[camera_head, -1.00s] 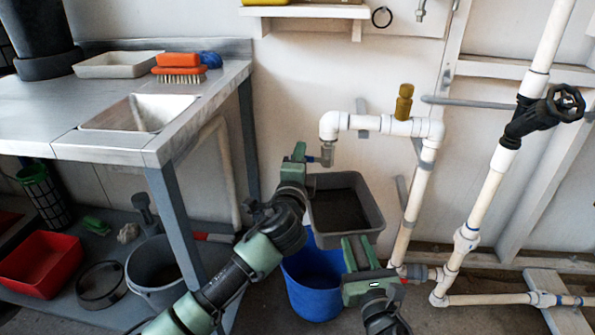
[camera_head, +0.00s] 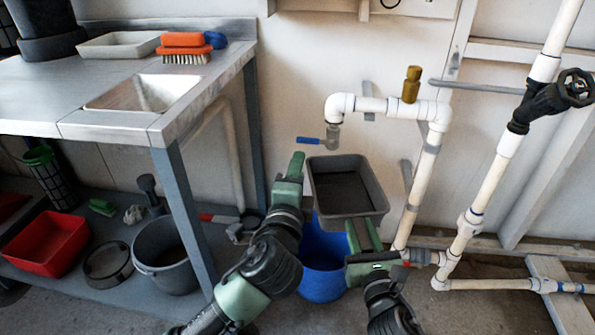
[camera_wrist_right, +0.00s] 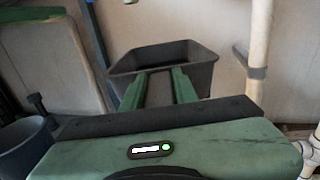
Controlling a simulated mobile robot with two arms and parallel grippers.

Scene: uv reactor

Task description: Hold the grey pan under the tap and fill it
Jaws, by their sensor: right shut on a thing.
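The grey pan (camera_head: 376,205) is an open, dark rectangular tub, roughly level, with its far left part just below the tap (camera_head: 333,137) in the head view. My right gripper (camera_head: 362,232) is shut on the pan's near wall; the wrist view shows both fingers (camera_wrist_right: 160,82) at the pan (camera_wrist_right: 198,72). The tap's blue handle (camera_head: 308,140) points left. No water stream is clear, and I cannot tell whether the pan holds water. My left gripper (camera_head: 296,165) is left of the pan, below the handle and apart from it; its finger gap is not clear.
A blue bucket (camera_head: 322,280) stands on the floor below the pan. White pipes (camera_head: 425,165) with a black valve (camera_head: 545,100) rise at the right. A grey sink bench (camera_head: 105,130) at the left holds a tray and brushes. A red tub (camera_head: 45,245) sits on its lower shelf.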

